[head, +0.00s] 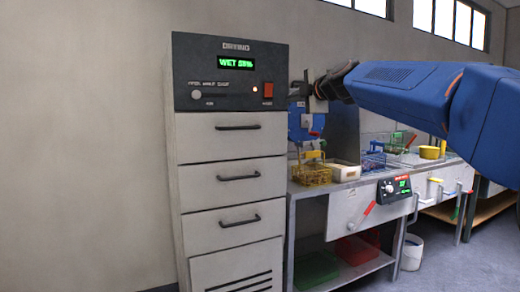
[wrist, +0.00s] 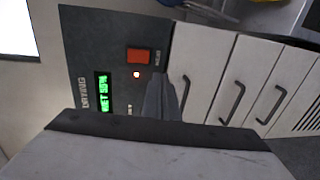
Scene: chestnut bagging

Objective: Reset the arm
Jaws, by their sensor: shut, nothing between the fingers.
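My blue arm (head: 410,88) reaches in from the right in the head view. My gripper (head: 306,82) is dark and sits just right of the drying cabinet's control panel (head: 225,72). In the wrist view the gripper (wrist: 160,88) is shut and empty, its fingers pointing towards the same panel. It looks apart from the panel, but the exact gap is hard to tell.
The cabinet has several drawers (head: 238,175), all closed. A metal bench (head: 345,205) stands to its right with a yellow wire basket (head: 313,174), a blue machine (head: 303,125) and a yellow bowl (head: 429,152). Bare wall is on the left.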

